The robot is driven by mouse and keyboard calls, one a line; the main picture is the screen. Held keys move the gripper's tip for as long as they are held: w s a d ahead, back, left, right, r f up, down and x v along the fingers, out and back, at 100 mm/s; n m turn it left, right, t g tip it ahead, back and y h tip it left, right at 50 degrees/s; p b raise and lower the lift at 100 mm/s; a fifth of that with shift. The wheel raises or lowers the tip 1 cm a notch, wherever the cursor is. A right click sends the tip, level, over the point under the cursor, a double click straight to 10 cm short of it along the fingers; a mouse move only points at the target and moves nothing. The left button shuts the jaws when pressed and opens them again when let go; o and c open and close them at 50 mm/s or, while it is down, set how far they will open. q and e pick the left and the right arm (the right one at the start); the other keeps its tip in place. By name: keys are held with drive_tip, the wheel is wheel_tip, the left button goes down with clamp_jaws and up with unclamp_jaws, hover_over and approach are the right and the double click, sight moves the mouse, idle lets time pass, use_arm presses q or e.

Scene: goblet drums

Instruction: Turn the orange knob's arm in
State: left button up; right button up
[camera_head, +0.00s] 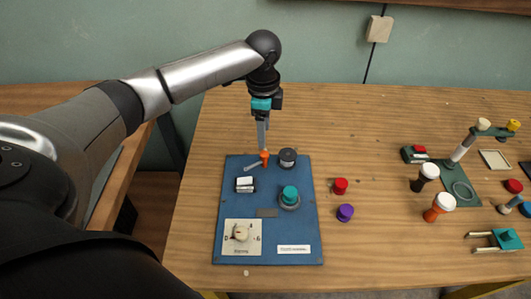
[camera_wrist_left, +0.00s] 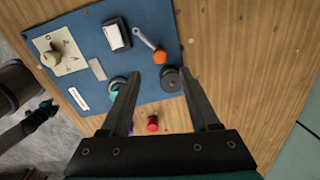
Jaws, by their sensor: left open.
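The orange knob (camera_head: 265,157) sits near the far edge of the blue board (camera_head: 262,190). Its grey arm (camera_head: 252,165) points down-left in the head view. The left wrist view also shows the orange knob (camera_wrist_left: 159,57) and its arm (camera_wrist_left: 144,39), which points up-left there. My left gripper (camera_head: 263,147) hangs pointing down over the knob and covers part of it. In the left wrist view, my left gripper (camera_wrist_left: 157,73) is open, with nothing between its fingers. The knob appears just beyond the fingertips; contact cannot be told. My right gripper is not in view.
A black round knob (camera_head: 287,157) stands close right of the orange one. A white rocker switch (camera_head: 244,184), a teal knob (camera_head: 290,194) and a dial plate (camera_head: 242,237) share the board. Red (camera_head: 340,186) and purple (camera_head: 345,212) pieces lie right. Several other items stand farther right.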

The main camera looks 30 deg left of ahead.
sight(264, 153)
use_arm(q)
wheel_tip(264, 153, down, 8)
drive_tip(key=shift+w+f+b, duration=0.1)
drive_tip(key=shift+b, duration=0.8)
clamp_jaws()
